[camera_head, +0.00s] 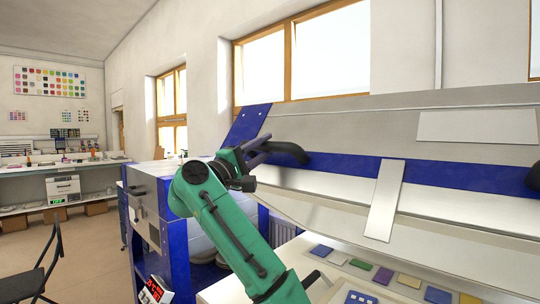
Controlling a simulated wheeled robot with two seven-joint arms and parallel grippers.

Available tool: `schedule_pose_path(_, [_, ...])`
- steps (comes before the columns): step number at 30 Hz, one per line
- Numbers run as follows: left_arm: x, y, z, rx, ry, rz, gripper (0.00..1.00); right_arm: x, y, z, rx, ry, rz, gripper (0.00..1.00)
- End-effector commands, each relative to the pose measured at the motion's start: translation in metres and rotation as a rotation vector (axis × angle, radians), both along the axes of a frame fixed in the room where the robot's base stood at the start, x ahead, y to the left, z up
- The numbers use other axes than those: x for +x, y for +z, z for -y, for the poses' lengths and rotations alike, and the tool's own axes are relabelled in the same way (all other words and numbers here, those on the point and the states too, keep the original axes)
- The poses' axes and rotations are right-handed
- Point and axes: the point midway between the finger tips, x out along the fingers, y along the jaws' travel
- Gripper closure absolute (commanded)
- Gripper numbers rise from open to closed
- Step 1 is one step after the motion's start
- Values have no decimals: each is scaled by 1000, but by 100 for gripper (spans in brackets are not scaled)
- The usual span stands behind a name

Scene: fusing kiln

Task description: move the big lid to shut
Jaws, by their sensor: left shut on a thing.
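The big lid (330,118) fills the right half of the view. It is a wide grey metal lid with a blue band, standing raised and tilted above the kiln bed. A black curved handle (290,152) sits on the lid's left part, and another black handle (534,177) shows at the right edge. My left gripper (264,148), at the end of a green arm, is shut on the left handle; its fingertips are partly hidden. My right gripper is not in view.
Below the lid, a pale bed (308,262) carries several coloured glass squares (383,276). A blue and grey cabinet (152,215) stands left of the arm. A black chair (35,272) is at the lower left. Floor (95,250) between chair and cabinet is clear.

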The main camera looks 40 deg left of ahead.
Motion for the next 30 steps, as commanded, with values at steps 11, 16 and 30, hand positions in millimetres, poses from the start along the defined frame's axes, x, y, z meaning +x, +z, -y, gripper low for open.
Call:
schedule_pose_path(11, [-26, -58, 0, 2, 3, 80, 100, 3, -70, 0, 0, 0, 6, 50])
schedule_pose_path(16, [-33, -69, 0, 1, 3, 102, 100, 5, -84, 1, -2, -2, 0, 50])
schedule_pose_path(30, [-38, -75, 0, 1, 2, 120, 100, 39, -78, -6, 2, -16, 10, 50])
